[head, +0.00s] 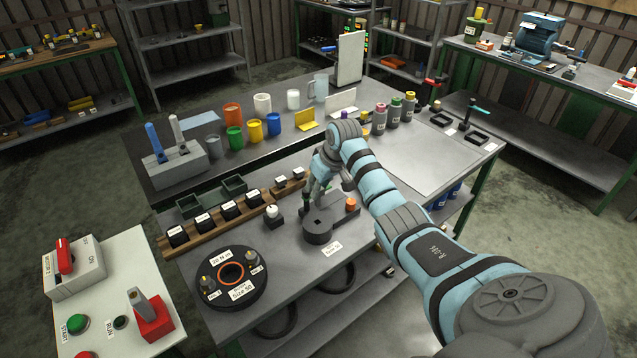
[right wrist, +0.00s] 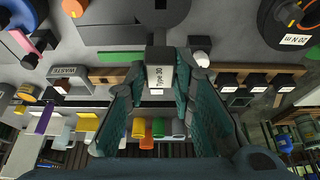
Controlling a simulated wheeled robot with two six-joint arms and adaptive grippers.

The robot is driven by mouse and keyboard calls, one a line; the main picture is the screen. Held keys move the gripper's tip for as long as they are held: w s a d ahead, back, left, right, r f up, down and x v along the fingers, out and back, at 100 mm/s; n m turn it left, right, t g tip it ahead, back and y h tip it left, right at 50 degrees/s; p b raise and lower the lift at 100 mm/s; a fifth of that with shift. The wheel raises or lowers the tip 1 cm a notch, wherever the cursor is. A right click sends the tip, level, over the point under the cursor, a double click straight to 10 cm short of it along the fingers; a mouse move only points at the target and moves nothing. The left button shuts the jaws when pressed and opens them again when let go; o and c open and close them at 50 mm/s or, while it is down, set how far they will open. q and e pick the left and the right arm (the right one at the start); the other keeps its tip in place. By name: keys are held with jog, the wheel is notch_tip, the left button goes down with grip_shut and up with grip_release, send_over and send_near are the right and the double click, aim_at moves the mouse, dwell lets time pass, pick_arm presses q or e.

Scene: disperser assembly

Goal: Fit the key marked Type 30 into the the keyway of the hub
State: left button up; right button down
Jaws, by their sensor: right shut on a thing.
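My right gripper (head: 312,200) is shut on a small dark key (right wrist: 159,55). The key's white label, reading Type 30 in the right wrist view, faces that camera between the two teal fingers. In the head view the fingers point down just behind the dark hub (head: 318,238), and the key is hard to make out there. The hub is a round dark piece with a square opening on a grey plate. In the right wrist view part of the hub (right wrist: 125,14) lies beyond the key at the top. I cannot tell whether the key touches it. My left gripper is not in view.
A wooden rack (head: 190,245) with several labelled black blocks stands left of the hub. A round dark fixture (head: 262,290) with an orange ring is at the front left. An orange-topped peg (head: 351,204) stands right of the hub. Cups and bottles fill the table's back.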

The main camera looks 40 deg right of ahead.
aim_at(319, 201)
jog(key=shift+f+b, duration=1.65)
jog(key=shift+f, duration=1.35)
jog(key=shift+r, duration=0.1)
jog(key=shift+p, duration=0.4)
jog(key=shift+p, duration=0.45)
